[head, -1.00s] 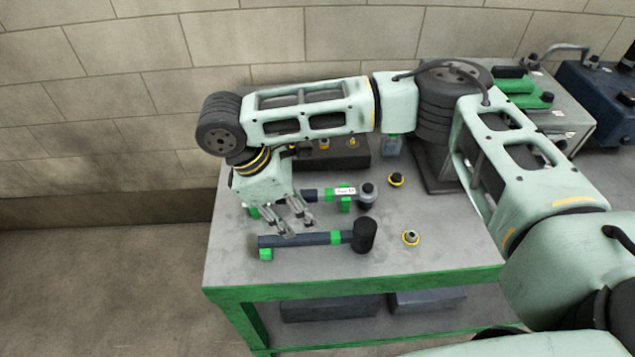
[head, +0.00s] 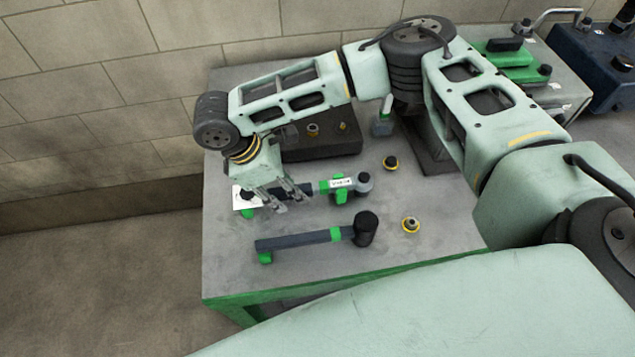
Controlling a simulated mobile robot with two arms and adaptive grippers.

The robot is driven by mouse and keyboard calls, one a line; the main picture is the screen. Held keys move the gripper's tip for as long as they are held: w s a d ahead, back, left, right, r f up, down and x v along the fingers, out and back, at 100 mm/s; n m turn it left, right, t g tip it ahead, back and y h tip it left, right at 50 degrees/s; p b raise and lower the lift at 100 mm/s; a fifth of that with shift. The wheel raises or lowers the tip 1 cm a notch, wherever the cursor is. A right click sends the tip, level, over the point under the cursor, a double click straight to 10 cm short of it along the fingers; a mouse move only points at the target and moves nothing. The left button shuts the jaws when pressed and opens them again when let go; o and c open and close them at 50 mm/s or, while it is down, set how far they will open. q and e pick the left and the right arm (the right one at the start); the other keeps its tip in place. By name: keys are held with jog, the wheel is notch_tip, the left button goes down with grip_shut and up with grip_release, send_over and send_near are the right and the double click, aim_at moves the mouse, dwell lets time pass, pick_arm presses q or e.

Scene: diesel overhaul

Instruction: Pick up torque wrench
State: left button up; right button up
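The torque wrench (head: 341,183) has a dark handle, a white label and a round grey head at its right end. It lies level on green supports on the grey bench, in the middle of the head view. My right gripper (head: 294,205) is low over the handle, left of the label, pointing down and toward the bench front. Its grey fingers are apart and hide part of the handle. I cannot tell if they touch it. My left gripper is out of view.
A mallet (head: 300,242) with a black head lies in front of the wrench on green supports. A dark block (head: 325,145) is behind. The bench's (head: 235,275) front left is clear.

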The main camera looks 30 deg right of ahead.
jog(key=shift+x, duration=0.85)
jog(key=shift+r, duration=0.1)
jog(key=shift+c, duration=0.4)
grip_shut()
jog(key=shift+w, duration=0.1)
